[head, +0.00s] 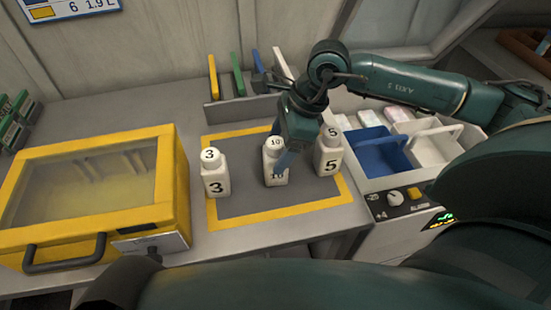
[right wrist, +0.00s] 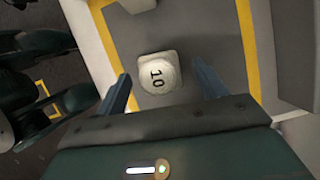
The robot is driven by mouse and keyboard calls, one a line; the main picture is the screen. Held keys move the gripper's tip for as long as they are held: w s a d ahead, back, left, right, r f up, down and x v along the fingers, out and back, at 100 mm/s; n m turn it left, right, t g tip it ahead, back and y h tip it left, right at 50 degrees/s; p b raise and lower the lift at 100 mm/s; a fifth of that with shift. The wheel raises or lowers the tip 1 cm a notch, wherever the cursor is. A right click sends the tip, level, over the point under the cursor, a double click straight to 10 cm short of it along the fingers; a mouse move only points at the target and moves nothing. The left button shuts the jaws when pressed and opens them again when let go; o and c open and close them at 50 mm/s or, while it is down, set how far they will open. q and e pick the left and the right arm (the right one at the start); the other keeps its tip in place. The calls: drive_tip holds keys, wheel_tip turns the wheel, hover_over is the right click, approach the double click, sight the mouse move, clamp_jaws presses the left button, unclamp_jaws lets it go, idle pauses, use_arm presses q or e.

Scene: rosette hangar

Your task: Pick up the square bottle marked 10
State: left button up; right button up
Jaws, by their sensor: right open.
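The square bottle marked 10 (head: 269,172) is white and stands upright on the grey mat (head: 240,205) with a yellow border, between two other bottles. In the right wrist view the bottle's cap marked 10 (right wrist: 158,74) faces the camera, roughly between the two open, spread fingers. I see a gap on each side, and nothing is gripped. My left gripper is not in view.
A bottle marked 3 (head: 215,178) stands left and a bottle marked 5 (head: 328,158) stands close on the right. A yellow-framed case (head: 105,230) is at left. Blue and white bins (head: 378,155) are at right. A rack with coloured upright pieces (head: 238,112) stands behind.

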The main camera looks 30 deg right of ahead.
drive_tip(key=shift+x, duration=1.05)
drive_tip(key=c, duration=1.2)
